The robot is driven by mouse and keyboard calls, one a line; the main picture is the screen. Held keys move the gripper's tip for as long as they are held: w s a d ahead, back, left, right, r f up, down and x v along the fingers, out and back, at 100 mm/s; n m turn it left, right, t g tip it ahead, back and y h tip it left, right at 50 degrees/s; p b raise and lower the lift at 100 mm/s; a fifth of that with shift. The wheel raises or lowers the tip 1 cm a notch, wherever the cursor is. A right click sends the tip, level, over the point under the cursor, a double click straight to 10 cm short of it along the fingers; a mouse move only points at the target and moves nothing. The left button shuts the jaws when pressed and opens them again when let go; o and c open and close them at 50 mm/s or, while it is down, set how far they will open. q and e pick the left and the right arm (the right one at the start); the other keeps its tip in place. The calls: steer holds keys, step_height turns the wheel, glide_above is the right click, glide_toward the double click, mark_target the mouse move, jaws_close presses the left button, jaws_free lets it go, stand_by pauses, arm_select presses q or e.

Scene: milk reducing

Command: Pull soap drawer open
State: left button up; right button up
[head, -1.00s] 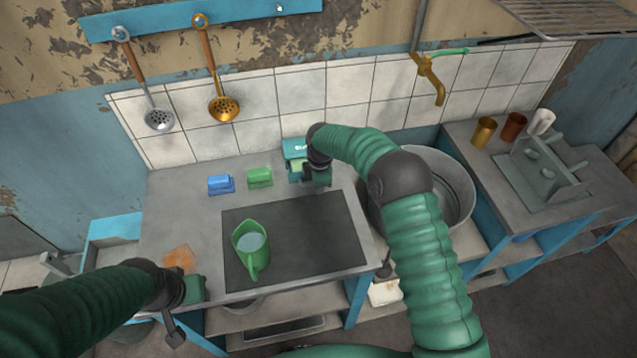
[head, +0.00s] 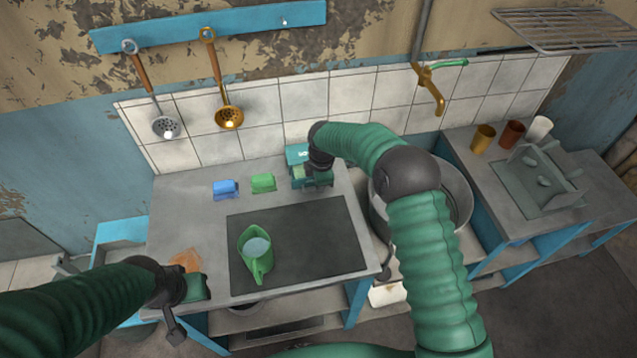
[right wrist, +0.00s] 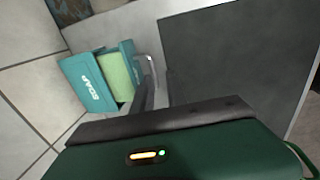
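The teal soap box (right wrist: 90,82), lettered SOAP, stands at the back of the counter by the tiles. It also shows in the head view (head: 298,152). Its drawer (right wrist: 127,48) stands out from the box, with a pale green soap block (right wrist: 114,76) showing inside. A thin metal handle (right wrist: 153,66) sticks out from the drawer's front. My right gripper (right wrist: 147,90) is at the handle, with dark fingers beside it. Whether they are closed on it is unclear. My left gripper (head: 196,287) is over the counter's front left, its fingers hard to make out.
A green jug (head: 256,262) stands on the dark counter panel (head: 315,245). A blue block (head: 226,189) and a green block (head: 263,183) lie left of the box. A large metal basin (head: 455,190) is to the right, partly behind my right arm.

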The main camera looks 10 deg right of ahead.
step_height(320, 180, up, 14)
steer(key=s+p, duration=0.2)
steer(key=p, duration=0.8)
steer(key=shift+s, duration=0.35)
